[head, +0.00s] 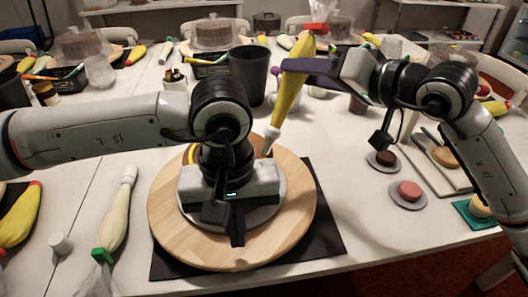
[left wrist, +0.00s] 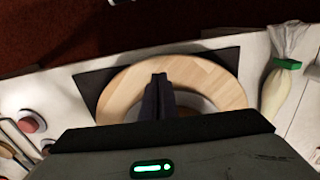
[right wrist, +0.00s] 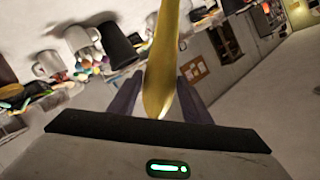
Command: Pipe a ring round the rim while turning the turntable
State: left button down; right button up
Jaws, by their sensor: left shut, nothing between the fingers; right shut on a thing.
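The round wooden turntable (head: 293,205) lies on a black mat (head: 325,225) at the table's front; it also shows in the left wrist view (left wrist: 215,75). A grey disc (head: 270,213) sits on it. My left gripper (head: 237,230) points down over the turntable's front part, shut and empty; whether it touches is unclear. It hides most of the middle. A small yellow and brown curve (head: 192,155) shows behind my left arm. My right gripper (head: 305,70) is shut on the yellow piping bag (head: 287,100), tilted with its pale nozzle down near the turntable's back.
A pale piping bag with a green clip (head: 118,210) lies left of the turntable. A black bin (head: 249,72) stands behind it. Small coloured discs (head: 408,192) and a tray (head: 440,160) lie to the right. Cakes (head: 215,34) stand at the back.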

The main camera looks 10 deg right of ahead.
aim_at(241, 257)
pick_arm(q)
jog(key=shift+s+d+f, duration=0.2)
jog(key=shift+s+f, duration=0.15)
jog(key=shift+f, duration=1.6)
pick_arm(e)
jog(key=shift+r, duration=0.1)
dwell(0.5)
pick_arm(q)
jog(key=shift+f, duration=0.1)
pick_arm(e)
jog(key=c, duration=0.4)
pick_arm(q)
jog(key=shift+a, duration=0.1)
